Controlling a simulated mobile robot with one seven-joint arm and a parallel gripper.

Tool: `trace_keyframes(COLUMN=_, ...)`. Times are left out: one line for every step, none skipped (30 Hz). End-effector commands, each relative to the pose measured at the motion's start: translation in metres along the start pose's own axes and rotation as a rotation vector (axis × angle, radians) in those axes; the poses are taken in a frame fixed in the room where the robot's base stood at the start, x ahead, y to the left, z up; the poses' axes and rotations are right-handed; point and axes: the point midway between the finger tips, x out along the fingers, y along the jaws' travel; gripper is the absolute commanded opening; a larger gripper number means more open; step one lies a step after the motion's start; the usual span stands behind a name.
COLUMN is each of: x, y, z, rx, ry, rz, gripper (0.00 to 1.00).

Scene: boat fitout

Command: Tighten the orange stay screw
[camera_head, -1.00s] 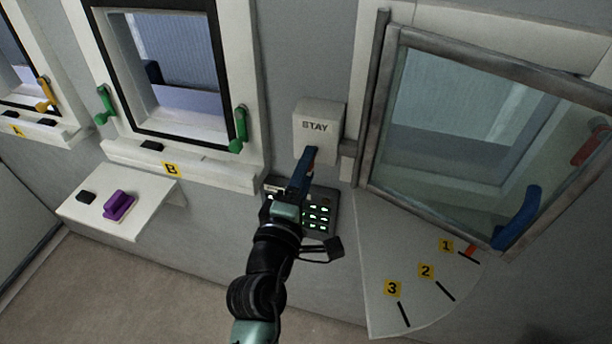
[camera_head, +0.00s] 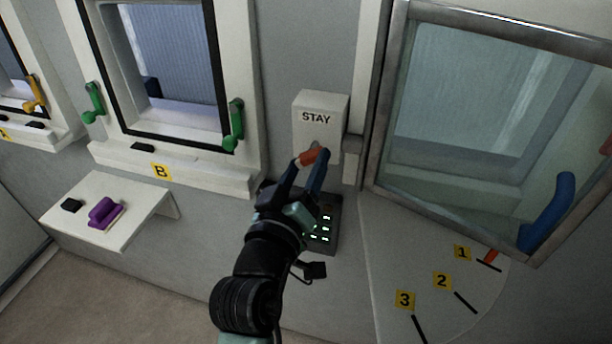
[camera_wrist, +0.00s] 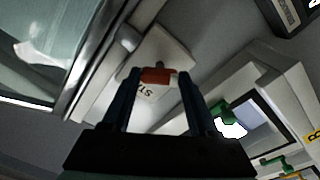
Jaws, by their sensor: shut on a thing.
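The orange stay screw (camera_head: 307,157) sits on the lower front of the white STAY box (camera_head: 319,103) on the wall. My gripper (camera_head: 314,156) reaches up to the box, with its two blue fingers on either side of the screw. In the wrist view the orange screw (camera_wrist: 156,76) lies crosswise between the fingertips (camera_wrist: 159,80), in front of the box's upside-down lettering. My gripper is shut on it. The fingers partly cover the screw in the head view.
A lit keypad (camera_head: 322,228) is just below, partly behind my gripper. The framed glass pane (camera_head: 486,113) with a blue handle (camera_head: 549,212) stands to the right, above a marked 1-2-3 plate (camera_head: 437,291). Window B (camera_head: 172,167) and a shelf (camera_head: 150,205) with a purple object are left.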

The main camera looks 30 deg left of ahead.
Motion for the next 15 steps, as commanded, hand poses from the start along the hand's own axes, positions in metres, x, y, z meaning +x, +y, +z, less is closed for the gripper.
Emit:
trace_keyframes(x=-0.0001, y=-0.0025, z=0.0036, rx=0.044, ry=-0.001, rz=0.000, gripper=0.04)
trace_keyframes(x=-0.0001, y=-0.0027, z=0.0035, rx=0.070, ry=-0.001, rz=0.000, gripper=0.04)
trace_keyframes(x=-0.0001, y=-0.0029, z=0.0036, rx=0.106, ry=-0.001, rz=-0.001, gripper=0.04)
trace_keyframes(x=-0.0001, y=-0.0029, z=0.0035, rx=0.132, ry=-0.002, rz=-0.001, gripper=0.04)
trace_keyframes(x=-0.0001, y=-0.0028, z=0.0033, rx=0.157, ry=-0.002, rz=-0.001, gripper=0.04)
trace_keyframes(x=-0.0001, y=-0.0026, z=0.0028, rx=0.188, ry=-0.001, rz=-0.001, gripper=0.04)
trace_keyframes(x=-0.0001, y=-0.0025, z=0.0026, rx=0.212, ry=0.000, rz=0.000, gripper=0.04)
trace_keyframes(x=-0.0001, y=-0.0024, z=0.0025, rx=0.234, ry=-0.001, rz=0.000, gripper=0.04)
trace_keyframes(x=-0.0001, y=-0.0025, z=0.0026, rx=0.261, ry=-0.002, rz=-0.001, gripper=0.04)
trace_keyframes(x=-0.0001, y=-0.0026, z=0.0026, rx=0.281, ry=-0.002, rz=-0.001, gripper=0.04)
trace_keyframes(x=-0.0001, y=-0.0027, z=0.0026, rx=0.300, ry=-0.002, rz=-0.001, gripper=0.04)
trace_keyframes(x=-0.0001, y=-0.0027, z=0.0024, rx=0.323, ry=-0.002, rz=-0.001, gripper=0.04)
trace_keyframes(x=-0.0001, y=-0.0027, z=0.0023, rx=0.340, ry=-0.002, rz=-0.002, gripper=0.04)
trace_keyframes(x=-0.0001, y=-0.0027, z=0.0022, rx=0.355, ry=-0.002, rz=-0.002, gripper=0.04)
trace_keyframes(x=-0.0001, y=-0.0026, z=0.0021, rx=0.374, ry=-0.003, rz=-0.002, gripper=0.04)
